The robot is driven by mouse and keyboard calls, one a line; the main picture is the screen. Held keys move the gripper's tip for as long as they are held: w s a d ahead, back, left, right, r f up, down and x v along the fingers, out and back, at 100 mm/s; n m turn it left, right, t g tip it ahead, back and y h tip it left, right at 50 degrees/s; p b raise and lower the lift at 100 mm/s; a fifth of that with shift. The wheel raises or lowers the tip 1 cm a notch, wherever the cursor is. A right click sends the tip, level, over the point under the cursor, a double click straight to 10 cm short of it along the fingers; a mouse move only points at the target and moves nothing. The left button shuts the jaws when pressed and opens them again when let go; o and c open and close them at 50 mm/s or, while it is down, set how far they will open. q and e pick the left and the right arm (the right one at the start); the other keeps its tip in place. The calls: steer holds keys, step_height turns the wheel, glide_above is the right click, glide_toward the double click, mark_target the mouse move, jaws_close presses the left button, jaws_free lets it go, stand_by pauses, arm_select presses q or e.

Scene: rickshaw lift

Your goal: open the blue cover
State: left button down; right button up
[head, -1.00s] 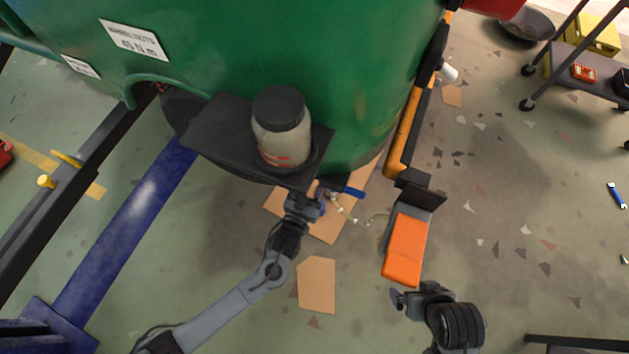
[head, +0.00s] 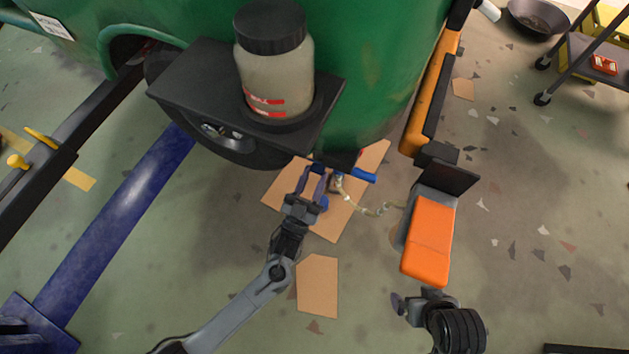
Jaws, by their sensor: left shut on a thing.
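A small blue cover (head: 324,203) shows in the head view beside the fingers of my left gripper (head: 312,178), under the green body (head: 390,70). The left gripper is shut on it; the contact is partly hidden by the fingers. A blue handle-like part (head: 362,175) sticks out to the right of the fingertips. My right gripper (head: 412,305) is at the lower right, below the orange block, apart from the blue parts. Its jaw opening is not clear.
A black shelf (head: 190,95) with a dark-lidded jar (head: 270,75) overhangs above the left gripper. A wheel (head: 225,140) sits under it. The orange block (head: 428,240) stands to the right. Cardboard (head: 317,285) lies on the floor. A blue beam (head: 120,225) runs at the left.

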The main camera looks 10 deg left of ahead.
arm_select(q)
steer(key=shift+s+f+t+b, duration=0.15)
steer(key=shift+f+t+b, duration=0.2)
steer(key=shift+t+b, duration=0.45)
arm_select(e)
steer(key=shift+f, duration=1.45)
arm_select(q)
steer(key=c, duration=0.7)
jaws_free()
arm_select(e)
steer(key=shift+r, duration=0.1)
arm_select(q)
steer(key=p+v, duration=0.2)
steer(key=v, duration=0.8)
steer(key=shift+s+a+f, duration=0.15)
steer(key=shift+s, duration=0.15)
arm_select(e)
steer(key=shift+r, duration=1.3)
